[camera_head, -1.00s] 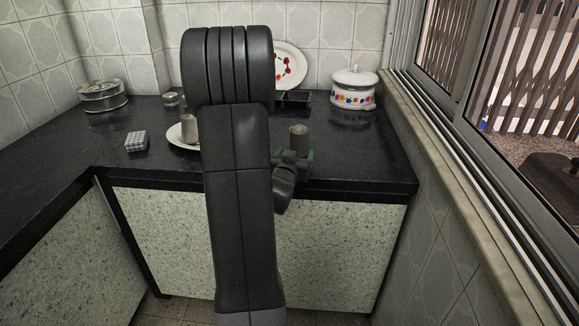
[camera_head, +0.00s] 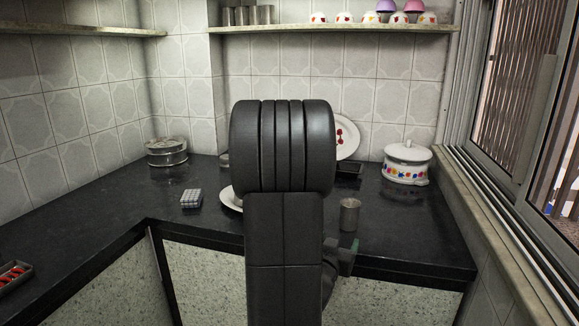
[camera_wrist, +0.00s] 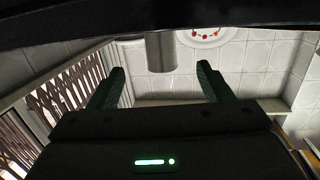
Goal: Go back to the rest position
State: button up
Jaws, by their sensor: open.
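My gripper (camera_head: 346,256) is at the counter's front edge, low and partly hidden behind my arm in the head view. In the wrist view my gripper (camera_wrist: 160,85) has its two green fingers wide apart with nothing between them. A steel tumbler (camera_head: 349,214) stands upright on the dark counter just beyond the gripper, apart from it. The tumbler also shows in the wrist view (camera_wrist: 160,53), beyond the fingertips. My arm fills the middle of the head view and hides most of a white plate (camera_head: 230,200).
The dark counter (camera_head: 110,226) holds a small checked box (camera_head: 191,198), a round steel tin (camera_head: 166,152), a white pot (camera_head: 407,162) and an upright decorated plate (camera_head: 347,136). A shelf (camera_head: 340,28) with cups and tumblers runs above. The window wall is close on the right.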

aim_at(347, 221)
jog(key=x, duration=1.3)
jog(key=shift+w+f, duration=0.15)
jog(key=shift+r+p, duration=0.3)
jog(key=shift+r, duration=0.05)
